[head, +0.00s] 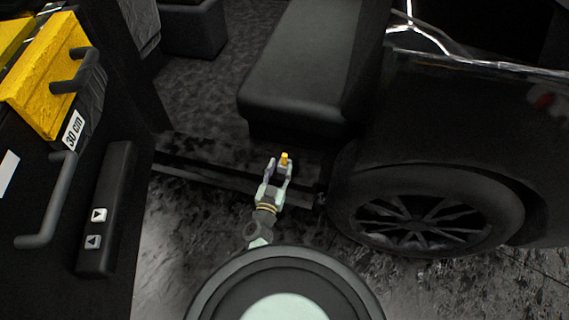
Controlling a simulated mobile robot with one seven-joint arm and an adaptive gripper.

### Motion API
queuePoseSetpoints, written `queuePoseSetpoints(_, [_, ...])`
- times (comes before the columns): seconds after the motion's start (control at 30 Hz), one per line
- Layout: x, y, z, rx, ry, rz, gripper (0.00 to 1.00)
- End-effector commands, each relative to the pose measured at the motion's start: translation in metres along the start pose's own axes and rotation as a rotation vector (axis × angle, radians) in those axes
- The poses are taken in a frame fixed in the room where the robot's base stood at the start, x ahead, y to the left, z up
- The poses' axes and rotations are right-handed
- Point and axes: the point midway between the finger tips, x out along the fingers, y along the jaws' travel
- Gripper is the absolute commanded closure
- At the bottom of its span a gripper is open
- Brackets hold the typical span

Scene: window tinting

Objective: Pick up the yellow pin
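The yellow pin (286,158) is a small upright yellow piece in the middle of the head view, by the door opening of the dark car. My gripper (280,167) is at the pin, its two light grey fingers spread apart. The pin's yellow top shows between the fingertips, nearer the right finger. A small dark piece shows below the yellow, between the fingers. I cannot tell whether it belongs to the pin, or whether either finger touches it.
A black car seat (305,60) is just beyond the gripper. The car's wheel (420,220) and dark body are at the right. A black door panel (65,230) with a handle and yellow blocks (45,85) stands at the left. The mottled floor (175,240) is clear between.

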Motion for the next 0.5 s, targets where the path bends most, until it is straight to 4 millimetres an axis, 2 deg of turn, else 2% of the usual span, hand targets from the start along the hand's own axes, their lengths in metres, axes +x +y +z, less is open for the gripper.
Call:
queuePoseSetpoints(0.17, [0.014,0.000,0.000,-0.001,0.001,-0.001,0.61])
queuePoseSetpoints(0.4, [0.049,0.000,-0.002,0.001,0.003,-0.001,0.61])
queuePoseSetpoints(0.5, [0.058,0.000,-0.004,0.000,0.002,-0.001,0.61])
